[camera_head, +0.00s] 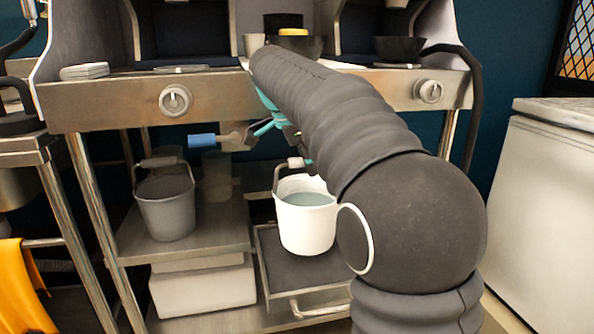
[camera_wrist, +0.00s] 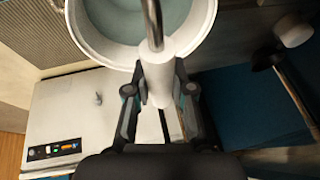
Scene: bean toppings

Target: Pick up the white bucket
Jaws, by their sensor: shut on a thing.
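The white bucket (camera_head: 306,226) hangs or stands in front of the lower shelf in the head view, over a dark pulled-out tray. It is upright and holds pale blue-grey liquid. In the wrist view the bucket (camera_wrist: 205,22) is at the top, with its metal handle and white grip (camera_wrist: 157,75) running down from it. My gripper (camera_wrist: 158,97) is shut on the white grip, its two fingers on either side. In the head view my arm hides most of the gripper. I cannot tell whether the bucket touches the tray.
A grey bucket (camera_head: 166,205) stands on the metal shelf (camera_head: 205,243) to the left. The pulled-out tray (camera_head: 290,277) is below the white bucket. A counter with knobs (camera_head: 220,96) is above. A white chest (camera_head: 545,210) stands at the right.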

